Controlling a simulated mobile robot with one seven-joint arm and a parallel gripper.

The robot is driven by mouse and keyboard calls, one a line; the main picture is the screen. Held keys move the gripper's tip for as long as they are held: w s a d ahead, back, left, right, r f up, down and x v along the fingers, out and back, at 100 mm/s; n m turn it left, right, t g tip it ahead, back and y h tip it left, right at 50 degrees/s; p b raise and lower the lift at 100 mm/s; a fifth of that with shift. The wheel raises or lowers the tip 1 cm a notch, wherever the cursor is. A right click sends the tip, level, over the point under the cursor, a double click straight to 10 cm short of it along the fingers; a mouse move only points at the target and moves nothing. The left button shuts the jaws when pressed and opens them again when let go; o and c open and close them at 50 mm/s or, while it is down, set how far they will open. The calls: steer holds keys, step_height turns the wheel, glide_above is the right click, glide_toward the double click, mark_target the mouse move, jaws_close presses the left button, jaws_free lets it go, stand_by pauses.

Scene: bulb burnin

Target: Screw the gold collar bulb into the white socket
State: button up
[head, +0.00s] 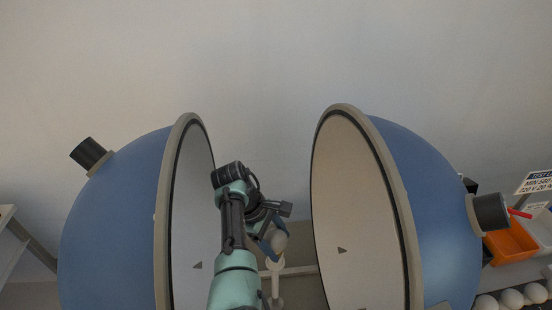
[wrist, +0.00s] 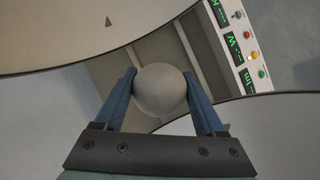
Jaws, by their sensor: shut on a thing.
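A round frosted bulb (wrist: 160,90) sits between the two blue fingers of my gripper (wrist: 163,88) in the wrist view. The fingers touch it on both sides. In the head view my gripper (head: 272,238) holds the bulb (head: 280,242) above a pale upright post (head: 275,282) between the two sphere halves. The bulb's collar is hidden beneath the globe and the fingers, so I cannot see its colour. The white socket is not clearly visible, and I cannot tell whether the bulb touches the post's top.
Two large blue half-spheres with pale insides stand open, left (head: 120,225) and right (head: 425,200) of my arm. An orange bin (head: 510,242) and several white bulbs (head: 512,298) are at the far right. A panel with green displays and buttons (wrist: 240,45) shows in the wrist view.

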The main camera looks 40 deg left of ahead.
steer(key=m+b, duration=0.1)
steer(key=b, duration=0.1)
steer(key=f+m+g+b, duration=0.1)
steer(key=m+b, duration=0.1)
steer(key=shift+d+f+h, duration=0.1)
steer(key=shift+d+h, duration=0.15)
steer(key=shift+h, duration=0.15)
steer(key=o, duration=1)
steer(key=shift+r, duration=0.4)
steer(key=o, duration=0.3)
steer(key=shift+p, duration=0.3)
steer(key=shift+o, duration=0.2)
steer(key=shift+a+r, duration=0.2)
steer(key=shift+r, duration=0.1)
steer(key=v, duration=1.2)
steer(key=shift+r, duration=0.25)
steer(key=shift+d, duration=0.1)
